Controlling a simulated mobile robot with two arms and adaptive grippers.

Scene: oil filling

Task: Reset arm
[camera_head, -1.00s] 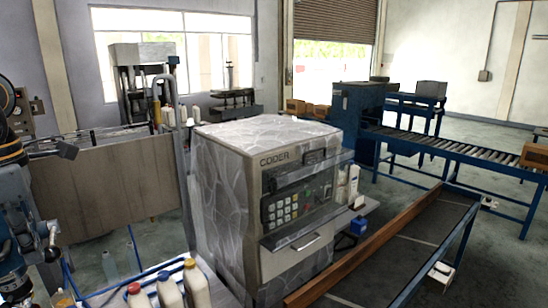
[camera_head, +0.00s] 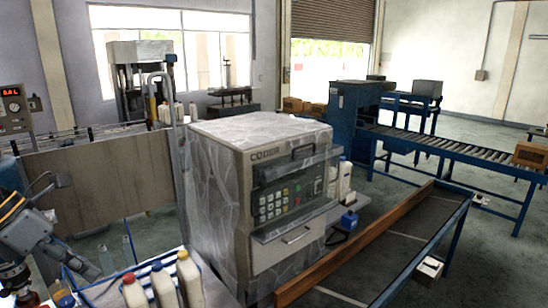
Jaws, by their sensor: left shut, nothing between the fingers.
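My left gripper (camera_head: 88,268) is at the lower left in the head view, grey and dark, pointing down and to the right. It is shut and empty. Its tips are above and left of a row of white bottles, apart from them as far as I can see. My right gripper does not show.
A large grey coder machine (camera_head: 212,195) stands in the centre, right of the bottles. A brown-edged chute (camera_head: 385,235) runs along its right side. A blue roller conveyor (camera_head: 450,152) is behind. A wooden panel (camera_head: 105,185) stands at left.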

